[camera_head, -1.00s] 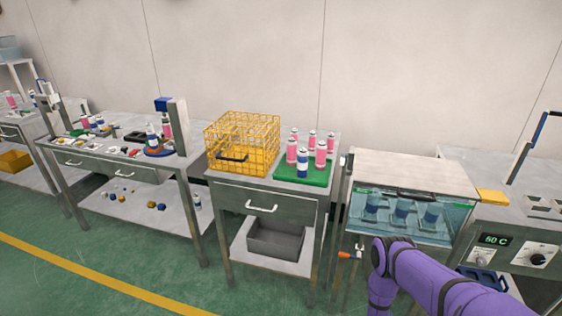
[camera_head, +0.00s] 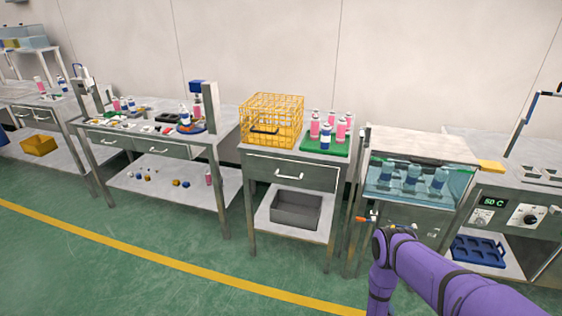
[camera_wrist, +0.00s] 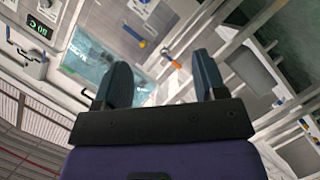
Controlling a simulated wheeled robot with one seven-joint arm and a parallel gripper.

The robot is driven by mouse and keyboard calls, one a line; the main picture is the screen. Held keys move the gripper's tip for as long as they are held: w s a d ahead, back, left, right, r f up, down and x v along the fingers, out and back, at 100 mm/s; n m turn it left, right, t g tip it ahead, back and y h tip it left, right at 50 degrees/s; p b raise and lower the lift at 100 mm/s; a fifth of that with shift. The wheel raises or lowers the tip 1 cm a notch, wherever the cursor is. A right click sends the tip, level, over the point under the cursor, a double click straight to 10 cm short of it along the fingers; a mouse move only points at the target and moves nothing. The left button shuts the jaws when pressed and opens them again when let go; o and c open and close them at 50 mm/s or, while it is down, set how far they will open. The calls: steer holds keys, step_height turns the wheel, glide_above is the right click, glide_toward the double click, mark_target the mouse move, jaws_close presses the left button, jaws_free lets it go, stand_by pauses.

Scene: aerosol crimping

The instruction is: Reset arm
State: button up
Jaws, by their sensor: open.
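My gripper (camera_wrist: 160,80) shows in the wrist view with its two dark fingers spread apart and nothing between them. In the head view my purple arm reaches in from the lower right, in front of the water bath, and the gripper's fingers are not visible there. The water bath (camera_head: 408,202) has a glass front with several blue-and-white cans inside. An orange-tipped valve (camera_wrist: 174,63) shows beyond my fingers in the wrist view, apart from them.
A yellow wire basket (camera_head: 272,120) and a green tray (camera_head: 312,149) with several cans stand on the middle cabinet. A workbench (camera_head: 152,146) is at left. A heater unit with a 50 C display (camera_head: 493,202) is at right. Green floor in front is clear.

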steer(key=w+a+r+m+g+y, duration=0.1)
steer(key=w+a+r+m+y, duration=0.15)
steer(key=w+r, duration=2.1)
steer(key=w+a+r+g+y, duration=0.1)
steer(key=a+r+y, duration=0.1)
steer(key=r, duration=1.3)
steer(key=w+a+r+y, duration=0.1)
steer(key=a+r+y, duration=0.1)
steer(key=r, duration=1.3)
steer(key=s+a+r+g+y, duration=0.1)
steer(key=s+a+r, duration=0.1)
steer(key=s+r, duration=0.9)
steer(key=s+a+r+g+y, duration=0.1)
steer(key=s+r, duration=0.6)
steer(key=r, duration=0.7)
steer(key=s+r+g, duration=0.1)
steer(key=s+r, duration=0.2)
steer(key=s, duration=1.3)
steer(key=s+r+m+g, duration=0.1)
steer(key=s+r, duration=0.3)
steer(key=s, duration=1.2)
steer(key=shift+s+d+g, duration=0.15)
steer(key=shift+s+g, duration=0.2)
steer(key=shift+g, duration=0.35)
